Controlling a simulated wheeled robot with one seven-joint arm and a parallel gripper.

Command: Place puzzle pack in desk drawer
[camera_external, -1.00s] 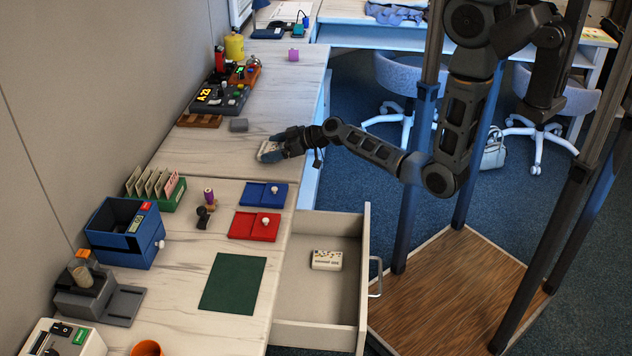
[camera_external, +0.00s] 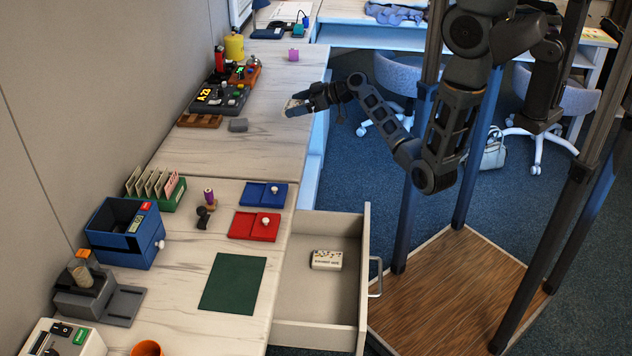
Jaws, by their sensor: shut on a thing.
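The desk drawer (camera_external: 321,322) is pulled open at the desk's right side, with its metal handle facing right. A small white pack (camera_external: 327,260) with dark markings lies inside it; its lettering is too small to read. My gripper (camera_external: 297,104) is above the far part of the desk, near its right edge, well beyond the drawer. It is shut on a small pale pack (camera_external: 292,102), mostly hidden by the fingers, so I cannot tell whether it is the puzzle pack.
The drawer has bare floor around the white pack. Red (camera_external: 254,227) and blue (camera_external: 263,195) trays lie on the desk beside the drawer, near a green mat (camera_external: 233,283). A small grey block (camera_external: 238,125) lies left of my gripper. A pink-purple item (camera_external: 294,55) stands farther back.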

